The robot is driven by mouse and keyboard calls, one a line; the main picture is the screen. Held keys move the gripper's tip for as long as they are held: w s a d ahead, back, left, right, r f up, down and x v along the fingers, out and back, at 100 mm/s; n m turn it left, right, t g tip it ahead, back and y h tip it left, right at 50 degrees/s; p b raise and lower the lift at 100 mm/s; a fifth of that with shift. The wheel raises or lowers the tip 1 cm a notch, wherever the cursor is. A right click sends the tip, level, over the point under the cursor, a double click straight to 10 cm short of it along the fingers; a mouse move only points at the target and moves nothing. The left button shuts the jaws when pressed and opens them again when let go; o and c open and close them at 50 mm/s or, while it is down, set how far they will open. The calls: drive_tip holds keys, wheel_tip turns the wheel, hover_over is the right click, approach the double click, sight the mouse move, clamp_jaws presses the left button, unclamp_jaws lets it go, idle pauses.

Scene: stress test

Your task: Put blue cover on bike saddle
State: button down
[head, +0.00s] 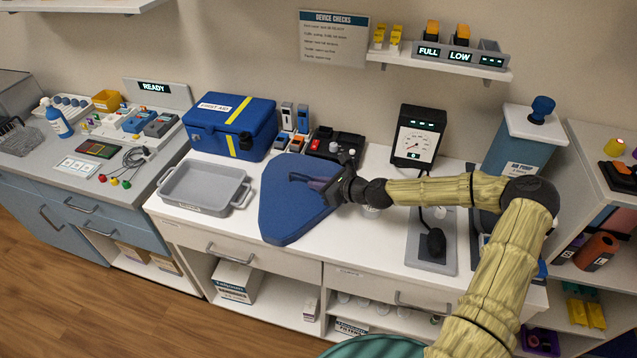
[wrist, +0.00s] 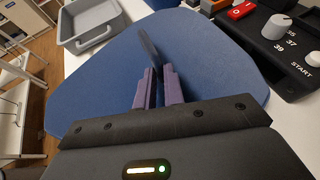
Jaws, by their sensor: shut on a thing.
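A large blue cover (head: 285,210), shaped like a rounded triangle, lies on the white counter between the grey tray and the gauge. It fills much of the wrist view (wrist: 215,55). My gripper (head: 309,181) is over its upper middle. In the wrist view its purple fingers (wrist: 158,85) are shut on a thin dark blue upright flap (wrist: 148,48), which seems to be part of the cover. I see no separate bike saddle; whether one is under the blue piece is hidden.
The grey tray (head: 166,198) stands left of the cover, with a blue first aid box (head: 200,134) behind it. A control panel (head: 335,147) and a black gauge (head: 416,140) stand behind. The counter's front edge (head: 320,262) is close to the cover's lower tip.

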drive_tip(key=shift+f, duration=0.1)
drive_tip(key=c, duration=1.5)
unclamp_jaws()
drive_tip(key=b+v, duration=0.1)
drive_tip(key=v, duration=1.1)
drive_tip(key=shift+b, duration=0.3)
drive_tip(key=shift+o, duration=0.5)
